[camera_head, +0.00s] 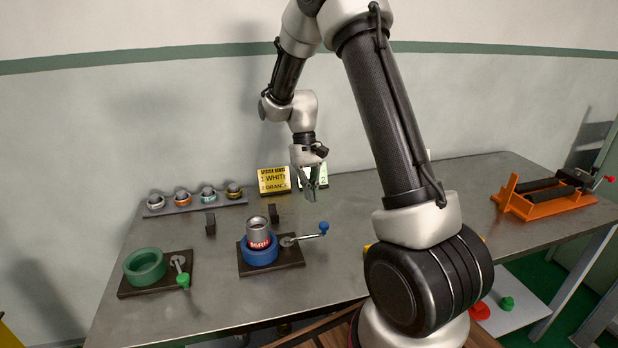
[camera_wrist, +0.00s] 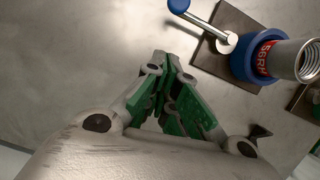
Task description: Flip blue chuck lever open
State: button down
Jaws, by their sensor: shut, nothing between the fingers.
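The blue chuck (camera_head: 259,250) sits on a dark base plate on the table, with a grey metal pipe piece (camera_head: 258,230) with a red label standing in it. Its lever (camera_head: 309,236) is a metal rod with a blue knob (camera_head: 324,228), pointing to the right in the head view. In the wrist view the blue chuck (camera_wrist: 250,58) is at the upper right and the lever (camera_wrist: 207,27) reaches to the upper left. My gripper (camera_head: 313,196) is shut and empty, above the table behind the lever. Its green-padded fingers (camera_wrist: 170,75) show apart from the lever in the wrist view.
A green chuck (camera_head: 146,267) with a green-knobbed lever (camera_head: 182,279) stands at the left. A rack of several coloured rings (camera_head: 195,201) and a yellow sign (camera_head: 273,181) are at the back. An orange vise (camera_head: 545,196) is far right. Small dark blocks (camera_head: 210,223) stand behind the chucks.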

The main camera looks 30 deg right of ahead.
jog(key=s+f, duration=0.2)
jog(key=s, duration=0.1)
jog(key=shift+s+a+f, duration=0.1)
jog(key=shift+f, duration=0.25)
jog(key=shift+s+f, duration=0.15)
jog(key=shift+s, duration=0.65)
